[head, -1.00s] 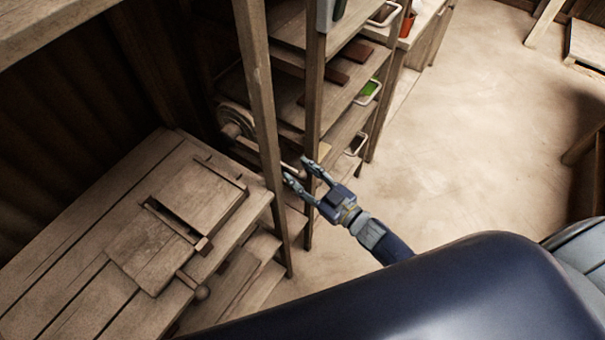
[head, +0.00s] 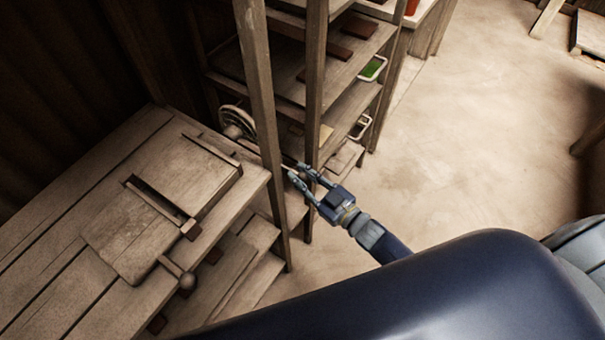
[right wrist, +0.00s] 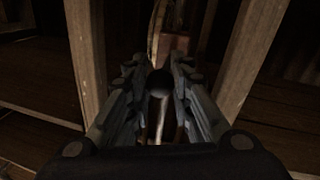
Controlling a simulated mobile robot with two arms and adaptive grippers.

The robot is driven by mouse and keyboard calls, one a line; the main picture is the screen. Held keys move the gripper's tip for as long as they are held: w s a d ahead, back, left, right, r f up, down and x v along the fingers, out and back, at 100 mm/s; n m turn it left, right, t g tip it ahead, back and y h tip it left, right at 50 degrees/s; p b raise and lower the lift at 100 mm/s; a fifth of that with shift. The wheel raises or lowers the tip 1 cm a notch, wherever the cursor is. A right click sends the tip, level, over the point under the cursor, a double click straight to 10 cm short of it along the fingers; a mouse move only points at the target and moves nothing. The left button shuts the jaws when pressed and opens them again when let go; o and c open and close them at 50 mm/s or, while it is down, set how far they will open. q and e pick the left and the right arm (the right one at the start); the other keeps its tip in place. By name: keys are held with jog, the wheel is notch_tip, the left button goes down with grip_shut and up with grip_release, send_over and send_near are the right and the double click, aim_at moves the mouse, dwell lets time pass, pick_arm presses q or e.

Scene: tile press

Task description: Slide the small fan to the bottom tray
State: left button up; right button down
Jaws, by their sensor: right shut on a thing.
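A pale round wheel-like thing (head: 237,122), perhaps the small fan, stands behind the shelf posts in the head view. A thin rod leads from near it toward my right gripper (head: 297,172). That gripper is at the rack's front posts, its fingers shut on the rod. In the right wrist view the rod (right wrist: 160,118), with a dark ball-like end, lies between the fingers (right wrist: 159,85). A disc's edge (right wrist: 157,32) and a brown block show beyond. A white-rimmed tray (head: 362,127) sits low in the rack; whether it is the bottom tray I cannot tell. My left gripper is out of view.
Wooden posts (head: 262,125) stand close beside the right gripper. A higher tray with green contents (head: 373,68) sits in the rack. A wooden table with a hinged press-like board (head: 190,180) and knobbed lever is at left.

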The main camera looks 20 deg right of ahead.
pick_arm(q)
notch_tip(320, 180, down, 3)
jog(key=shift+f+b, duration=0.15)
jog(key=shift+b, duration=0.9)
pick_arm(e)
notch_tip(320, 180, down, 4)
jog(key=shift+s+f, duration=0.1)
jog(key=shift+s, duration=0.05)
jog(key=c, duration=1.4)
grip_release()
jog(key=shift+f, duration=0.1)
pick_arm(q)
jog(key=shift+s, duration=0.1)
pick_arm(e)
jog(key=shift+r, duration=0.2)
jog(key=v, duration=1.2)
